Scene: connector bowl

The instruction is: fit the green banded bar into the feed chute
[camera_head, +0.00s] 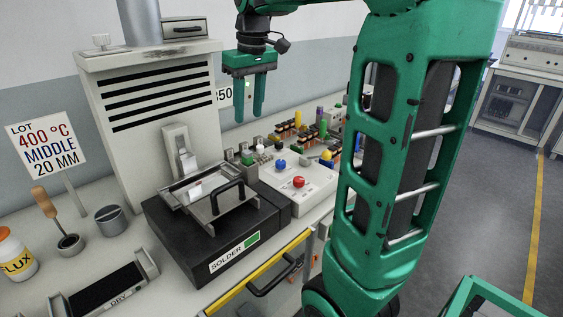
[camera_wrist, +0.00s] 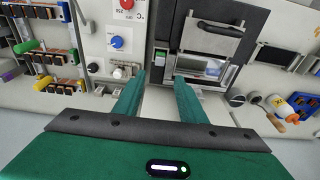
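My gripper (camera_head: 250,110) hangs above the bench, fingers pointing down, between the solder machine and the rows of small parts. In the wrist view its two green fingers (camera_wrist: 160,80) are apart with nothing between them.
A white control box (camera_head: 308,190) with red and blue knobs stands right of the machine. A pot with a wooden-handled tool (camera_head: 70,243), a flux jar (camera_head: 14,255) and a dry tray (camera_head: 105,288) stand left.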

